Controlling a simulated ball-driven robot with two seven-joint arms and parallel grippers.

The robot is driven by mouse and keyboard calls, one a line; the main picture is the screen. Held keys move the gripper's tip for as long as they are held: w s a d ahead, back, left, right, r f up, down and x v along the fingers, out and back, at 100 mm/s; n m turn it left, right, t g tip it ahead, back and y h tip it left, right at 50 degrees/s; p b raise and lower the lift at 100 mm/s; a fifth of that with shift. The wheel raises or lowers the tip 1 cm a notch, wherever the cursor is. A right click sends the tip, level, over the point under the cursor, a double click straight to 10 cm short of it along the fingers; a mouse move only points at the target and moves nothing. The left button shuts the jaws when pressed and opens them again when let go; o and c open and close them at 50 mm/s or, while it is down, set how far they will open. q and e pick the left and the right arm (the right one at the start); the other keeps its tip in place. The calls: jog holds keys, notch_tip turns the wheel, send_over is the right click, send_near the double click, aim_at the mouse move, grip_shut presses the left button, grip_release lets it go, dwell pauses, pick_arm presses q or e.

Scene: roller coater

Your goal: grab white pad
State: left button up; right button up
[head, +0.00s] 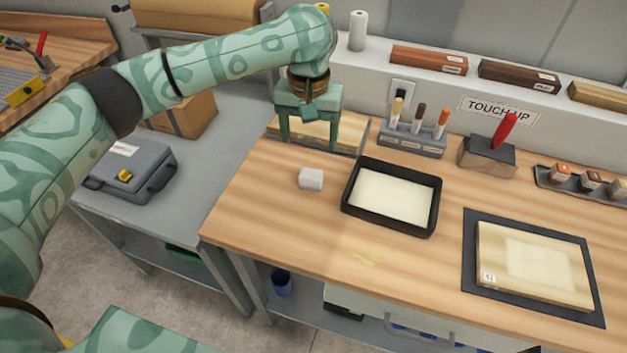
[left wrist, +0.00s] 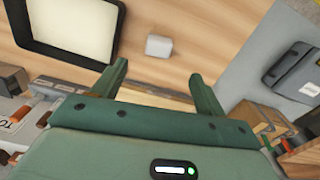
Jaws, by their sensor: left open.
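The white pad (head: 311,179) is a small white block lying on the wooden worktop, left of a black tray. It also shows in the left wrist view (left wrist: 159,46), beyond the fingertips and roughly centred between them. My left gripper (head: 309,145) is open and empty, pointing down above the back left of the worktop, behind the pad and apart from it. Its two fingers (left wrist: 162,82) show spread in the left wrist view. My right gripper does not show.
The black tray (head: 354,222) with pale liquid stands right of the pad. A pen holder (head: 412,142), a block with a red handle (head: 488,155) and a dark mat (head: 469,262) with a wooden panel are farther right. A grey case (head: 130,170) lies on the left bench. The worktop before the pad is clear.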

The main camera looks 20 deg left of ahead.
aim_at(311, 175)
pick_arm(q)
notch_tip(311, 175, down, 8)
jog(key=b, duration=0.3)
jog(key=shift+f, duration=0.1)
jog(key=shift+f+b, duration=0.3)
jog(key=shift+b, duration=0.1)
jog(key=f+b, duration=0.2)
jog(key=f, duration=0.1)
jog(key=f+b, duration=0.2)
jog(key=shift+w+f, duration=0.1)
jog(key=shift+w, duration=0.2)
jog(key=shift+s+r, duration=0.1)
jog(key=shift+r, duration=0.15)
jog(key=c, duration=1.1)
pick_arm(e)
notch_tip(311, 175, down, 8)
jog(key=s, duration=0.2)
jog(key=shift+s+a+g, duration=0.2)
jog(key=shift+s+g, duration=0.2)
